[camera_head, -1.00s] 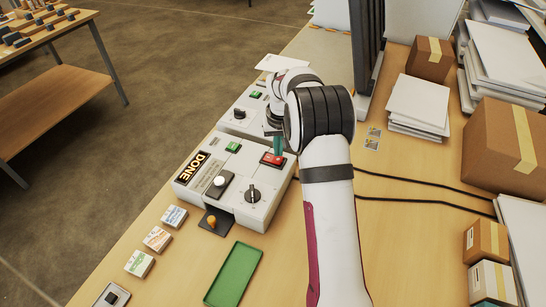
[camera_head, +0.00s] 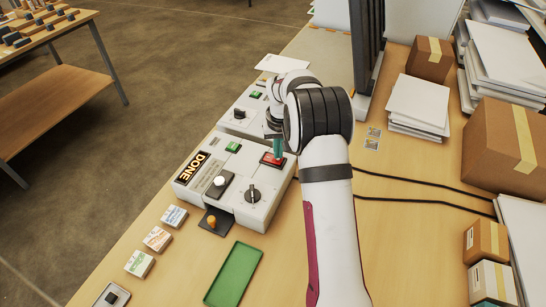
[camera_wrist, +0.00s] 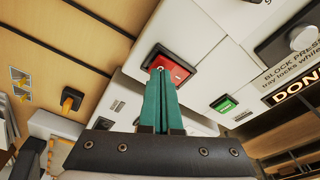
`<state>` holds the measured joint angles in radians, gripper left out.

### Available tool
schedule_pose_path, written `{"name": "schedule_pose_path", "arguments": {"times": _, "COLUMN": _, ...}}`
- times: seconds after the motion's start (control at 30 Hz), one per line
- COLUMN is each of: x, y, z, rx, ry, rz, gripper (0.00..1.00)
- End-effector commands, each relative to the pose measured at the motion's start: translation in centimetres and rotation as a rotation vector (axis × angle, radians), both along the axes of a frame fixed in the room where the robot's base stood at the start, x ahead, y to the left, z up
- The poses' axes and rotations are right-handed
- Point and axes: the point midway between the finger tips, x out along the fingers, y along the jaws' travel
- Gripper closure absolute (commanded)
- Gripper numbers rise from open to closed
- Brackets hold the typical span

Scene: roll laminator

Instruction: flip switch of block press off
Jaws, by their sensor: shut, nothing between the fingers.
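The block press (camera_head: 258,215) is a pale machine with a "DONE" label (camera_head: 192,167), seen in the head view. Its red switch (camera_head: 266,158) sits on the right part of its top in a dark frame. In the wrist view the red switch (camera_wrist: 175,68) is right at the tips of my gripper (camera_wrist: 160,72). My gripper's green fingers are shut together with nothing between them, and they appear to touch or nearly touch the switch. The fingertips hide part of it, so I cannot tell its position. A green button (camera_wrist: 224,104) lies beside it.
A green tray (camera_head: 233,275) and several small boxes (camera_head: 157,238) lie in front. Black cables (camera_head: 425,196) run to the right.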

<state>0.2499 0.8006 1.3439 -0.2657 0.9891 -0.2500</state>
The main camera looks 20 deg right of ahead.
Motion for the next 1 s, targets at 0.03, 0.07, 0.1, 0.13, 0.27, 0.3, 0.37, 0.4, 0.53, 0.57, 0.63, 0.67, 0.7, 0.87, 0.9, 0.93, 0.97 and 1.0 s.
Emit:
{"name": "schedule_pose_path", "arguments": {"times": 0.03, "x": 0.0, "y": 0.0, "z": -0.1, "rx": 0.000, "ry": 0.001, "rz": 0.000, "gripper": 1.00}}
{"name": "schedule_pose_path", "arguments": {"times": 0.07, "x": 0.0, "y": 0.0, "z": -0.1, "rx": 0.000, "ry": 0.001, "rz": 0.000, "gripper": 1.00}}
{"name": "schedule_pose_path", "arguments": {"times": 0.1, "x": 0.0, "y": 0.0, "z": -0.2, "rx": 0.000, "ry": 0.001, "rz": 0.000, "gripper": 1.00}}
{"name": "schedule_pose_path", "arguments": {"times": 0.13, "x": 0.0, "y": 0.0, "z": -0.2, "rx": 0.000, "ry": 0.001, "rz": 0.000, "gripper": 1.00}}
{"name": "schedule_pose_path", "arguments": {"times": 0.27, "x": 0.0, "y": 0.0, "z": -0.5, "rx": 0.000, "ry": 0.000, "rz": 0.000, "gripper": 1.00}}
{"name": "schedule_pose_path", "arguments": {"times": 0.3, "x": 0.0, "y": 0.0, "z": -0.5, "rx": 0.000, "ry": 0.000, "rz": 0.000, "gripper": 1.00}}
{"name": "schedule_pose_path", "arguments": {"times": 0.37, "x": 0.0, "y": 0.0, "z": -0.6, "rx": 0.000, "ry": 0.000, "rz": 0.001, "gripper": 1.00}}
{"name": "schedule_pose_path", "arguments": {"times": 0.4, "x": 0.0, "y": 0.0, "z": -0.7, "rx": 0.000, "ry": 0.000, "rz": 0.001, "gripper": 1.00}}
{"name": "schedule_pose_path", "arguments": {"times": 0.53, "x": 0.0, "y": 0.0, "z": -0.9, "rx": 0.000, "ry": 0.000, "rz": 0.001, "gripper": 1.00}}
{"name": "schedule_pose_path", "arguments": {"times": 0.57, "x": 0.0, "y": 0.0, "z": -0.9, "rx": 0.000, "ry": 0.000, "rz": 0.001, "gripper": 1.00}}
{"name": "schedule_pose_path", "arguments": {"times": 0.63, "x": 0.0, "y": 0.0, "z": -0.9, "rx": 0.000, "ry": 0.000, "rz": 0.001, "gripper": 1.00}}
{"name": "schedule_pose_path", "arguments": {"times": 0.67, "x": 0.0, "y": 0.0, "z": -0.9, "rx": 0.000, "ry": 0.000, "rz": 0.001, "gripper": 1.00}}
{"name": "schedule_pose_path", "arguments": {"times": 0.7, "x": 0.0, "y": 0.0, "z": -0.6, "rx": 0.000, "ry": -0.001, "rz": 0.001, "gripper": 1.00}}
{"name": "schedule_pose_path", "arguments": {"times": 0.87, "x": 0.0, "y": 0.0, "z": 1.1, "rx": 0.000, "ry": -0.001, "rz": 0.001, "gripper": 1.00}}
{"name": "schedule_pose_path", "arguments": {"times": 0.9, "x": 0.0, "y": 0.0, "z": 1.6, "rx": -0.001, "ry": -0.002, "rz": 0.001, "gripper": 1.00}}
{"name": "schedule_pose_path", "arguments": {"times": 0.93, "x": 0.1, "y": 0.0, "z": 2.0, "rx": -0.002, "ry": -0.003, "rz": 0.001, "gripper": 1.00}}
{"name": "schedule_pose_path", "arguments": {"times": 0.97, "x": 0.1, "y": 0.0, "z": 2.3, "rx": -0.001, "ry": -0.002, "rz": 0.001, "gripper": 1.00}}
{"name": "schedule_pose_path", "arguments": {"times": 1.0, "x": 0.1, "y": 0.0, "z": 2.7, "rx": -0.001, "ry": -0.003, "rz": 0.001, "gripper": 1.00}}
